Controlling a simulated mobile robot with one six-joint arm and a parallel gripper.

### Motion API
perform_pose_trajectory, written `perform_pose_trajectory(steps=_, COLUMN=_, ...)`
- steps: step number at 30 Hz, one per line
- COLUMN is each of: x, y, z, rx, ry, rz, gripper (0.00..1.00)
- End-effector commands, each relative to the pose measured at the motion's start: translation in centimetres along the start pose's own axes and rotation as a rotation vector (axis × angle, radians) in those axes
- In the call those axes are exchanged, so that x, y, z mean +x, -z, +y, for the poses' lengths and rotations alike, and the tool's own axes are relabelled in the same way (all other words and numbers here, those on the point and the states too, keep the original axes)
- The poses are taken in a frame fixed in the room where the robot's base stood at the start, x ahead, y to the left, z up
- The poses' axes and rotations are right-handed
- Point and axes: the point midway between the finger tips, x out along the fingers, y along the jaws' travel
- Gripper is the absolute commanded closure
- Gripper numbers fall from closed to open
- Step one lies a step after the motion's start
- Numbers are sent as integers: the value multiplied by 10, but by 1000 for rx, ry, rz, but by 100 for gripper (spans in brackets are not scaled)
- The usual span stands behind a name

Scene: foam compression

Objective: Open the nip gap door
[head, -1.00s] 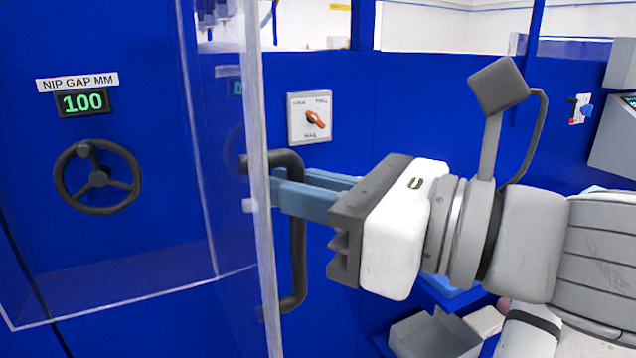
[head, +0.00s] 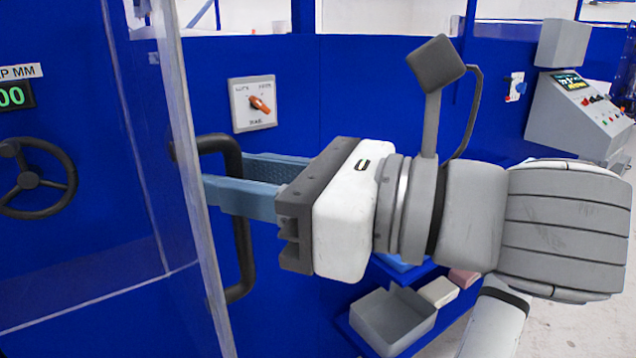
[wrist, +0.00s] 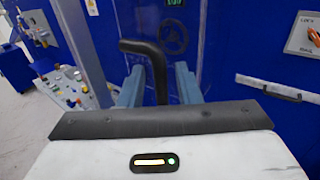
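The nip gap door is a clear panel (head: 183,150) on the left of the head view, in front of the blue machine face. Its black bar handle (head: 243,262) stands upright near the door's right edge; the handle also shows in the wrist view (wrist: 140,47). My gripper (head: 225,190) reaches in from the right with its blue fingers on either side of the handle. In the wrist view, gaps show between the handle and both fingers (wrist: 158,85). How far the door stands ajar is hard to tell.
Behind the clear panel are a black handwheel (head: 35,178) and a green display (head: 15,95). A rotary switch (head: 253,103) is on the blue wall. A grey bin (head: 392,318) sits low at centre; a control console (head: 580,115) stands at the right. Bare floor shows at far right.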

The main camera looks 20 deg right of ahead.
Motion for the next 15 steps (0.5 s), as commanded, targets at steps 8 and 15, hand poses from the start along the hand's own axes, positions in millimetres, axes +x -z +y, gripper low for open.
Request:
perform_pose_trajectory(steps=8, x=-13, y=-1, z=-1, rx=6, ry=5, rz=-4, gripper=70)
perform_pose_trajectory(steps=15, x=-27, y=0, z=-2, rx=5, ry=6, rz=0, gripper=70)
